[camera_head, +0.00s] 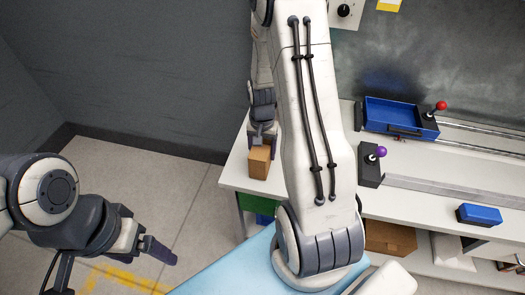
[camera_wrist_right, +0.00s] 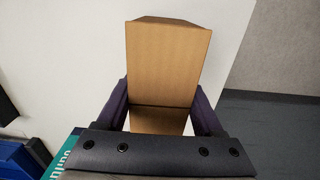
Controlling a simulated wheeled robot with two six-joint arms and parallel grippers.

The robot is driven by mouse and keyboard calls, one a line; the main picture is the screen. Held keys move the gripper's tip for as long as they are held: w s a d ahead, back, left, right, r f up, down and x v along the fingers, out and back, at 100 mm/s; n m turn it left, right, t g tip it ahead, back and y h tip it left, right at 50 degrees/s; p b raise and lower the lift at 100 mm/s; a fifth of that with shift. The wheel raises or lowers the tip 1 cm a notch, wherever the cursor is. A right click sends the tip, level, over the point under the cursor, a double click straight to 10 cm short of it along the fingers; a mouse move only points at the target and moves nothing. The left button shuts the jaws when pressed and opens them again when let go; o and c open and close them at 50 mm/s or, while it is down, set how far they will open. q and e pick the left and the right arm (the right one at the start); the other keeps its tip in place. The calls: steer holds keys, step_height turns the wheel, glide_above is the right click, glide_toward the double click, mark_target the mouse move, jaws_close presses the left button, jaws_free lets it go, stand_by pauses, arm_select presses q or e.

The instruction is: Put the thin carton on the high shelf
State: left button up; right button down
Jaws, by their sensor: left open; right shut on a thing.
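A small plain brown carton (camera_head: 259,162) is at the left end of the white upper shelf (camera_head: 237,173) of a bench. My right gripper (camera_head: 263,128) is shut on it from above and behind. In the right wrist view the carton (camera_wrist_right: 168,60) stands between the two dark fingers of my right gripper (camera_wrist_right: 160,112), with the white surface (camera_wrist_right: 75,60) beyond it. I cannot tell whether the carton touches the shelf. My left gripper (camera_head: 160,250) is open and empty over the floor at the lower left.
A blue tray (camera_head: 390,114) stands on the upper shelf, near a red-knobbed lever (camera_head: 440,106) and a purple-knobbed lever (camera_head: 372,165). A blue box (camera_head: 479,214) lies at the right. A larger brown box (camera_head: 390,238) sits on the lower level. My right arm hides the middle.

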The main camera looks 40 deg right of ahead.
steer(key=shift+f, duration=0.2)
steer(key=shift+f, duration=0.2)
jaws_free()
steer(key=shift+r, duration=0.1)
